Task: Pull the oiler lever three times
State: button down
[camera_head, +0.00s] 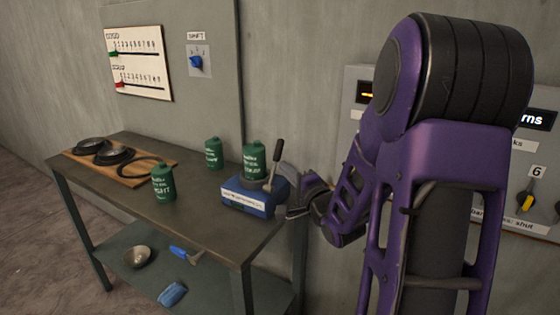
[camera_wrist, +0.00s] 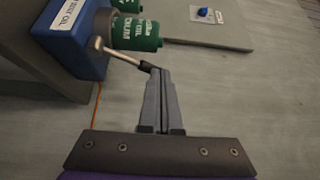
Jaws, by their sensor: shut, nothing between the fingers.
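The oiler is a blue box (camera_head: 248,196) with a white label and a green bottle (camera_head: 254,160) on top, at the table's right end. Its lever (camera_head: 277,153) has a black grip and a light metal shaft and stands up, leaning slightly right. In the wrist view the box (camera_wrist: 75,35) is at upper left, and the lever (camera_wrist: 122,54) reaches toward my fingertips. My gripper (camera_head: 287,207) is just right of the oiler, low beside the lever. Its fingers (camera_wrist: 160,75) are shut with nothing between them. The lever's end appears at or behind the fingertips; contact is unclear.
The metal table (camera_head: 215,215) also holds two green bottles (camera_head: 163,182) (camera_head: 213,152) and a wooden board (camera_head: 78,155) with dark round parts. A bowl (camera_head: 137,257) and blue-handled brush (camera_head: 183,252) lie on the lower shelf. A control panel (camera_head: 350,110) is partly hidden behind my arm.

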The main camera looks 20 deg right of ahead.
jog(key=s, duration=0.1)
jog(key=s+f, duration=0.1)
jog(key=s, duration=0.2)
jog(key=shift+s+d+f, duration=0.2)
jog(key=shift+s+d, duration=0.15)
dwell(0.5)
